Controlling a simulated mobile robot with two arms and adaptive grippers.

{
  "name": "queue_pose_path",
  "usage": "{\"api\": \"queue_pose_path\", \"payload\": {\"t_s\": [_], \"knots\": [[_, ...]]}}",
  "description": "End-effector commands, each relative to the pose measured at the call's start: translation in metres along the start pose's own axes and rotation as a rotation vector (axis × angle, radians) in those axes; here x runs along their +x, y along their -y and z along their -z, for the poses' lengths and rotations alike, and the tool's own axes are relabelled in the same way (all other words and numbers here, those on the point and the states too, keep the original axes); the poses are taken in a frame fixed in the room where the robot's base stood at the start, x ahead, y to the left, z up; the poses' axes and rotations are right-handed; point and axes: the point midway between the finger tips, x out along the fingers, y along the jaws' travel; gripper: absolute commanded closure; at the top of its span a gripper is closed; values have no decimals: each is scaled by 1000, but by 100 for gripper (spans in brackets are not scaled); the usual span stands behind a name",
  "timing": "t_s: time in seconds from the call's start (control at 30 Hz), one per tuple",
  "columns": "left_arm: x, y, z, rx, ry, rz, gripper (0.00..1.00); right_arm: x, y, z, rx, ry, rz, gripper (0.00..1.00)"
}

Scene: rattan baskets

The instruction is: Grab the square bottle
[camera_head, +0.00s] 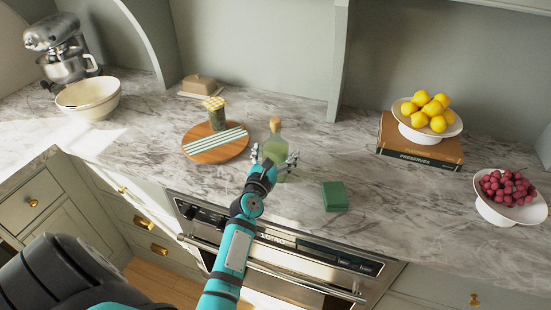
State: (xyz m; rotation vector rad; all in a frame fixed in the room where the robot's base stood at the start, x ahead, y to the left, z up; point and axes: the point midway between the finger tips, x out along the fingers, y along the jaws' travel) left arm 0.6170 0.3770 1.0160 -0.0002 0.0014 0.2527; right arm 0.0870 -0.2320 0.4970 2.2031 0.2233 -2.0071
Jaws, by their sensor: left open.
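The bottle (274,146) is pale green glass with a cork-coloured stopper and stands upright on the marble counter, near the middle of the head view. My left gripper (272,160) is open at the bottle, with one finger at its left side and one at its right. The gripper and wrist hide the lower front of the bottle. I cannot tell whether the fingers touch the glass. My right gripper is not in view.
A round wooden board (216,154) with a striped cloth and a jar (215,113) lies left of the bottle. A green box (335,196) sits to its right. Farther right are a lemon stand (427,134) on books and a berry stand (508,213). An oven (290,250) is below the counter edge.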

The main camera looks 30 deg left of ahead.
Motion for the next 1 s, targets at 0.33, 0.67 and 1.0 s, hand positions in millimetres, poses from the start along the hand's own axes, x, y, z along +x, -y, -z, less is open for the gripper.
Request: {"api": "queue_pose_path", "payload": {"t_s": [0.33, 0.67, 1.0], "knots": [[0, 0, 0, 0, 0, 0, 39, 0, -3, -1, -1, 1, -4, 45], [-1, 0, 0, 0, 0, 0, 82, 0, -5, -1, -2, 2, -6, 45], [0, 0, -5, 0, 5, -1, 86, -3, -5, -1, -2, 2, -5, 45]]}}
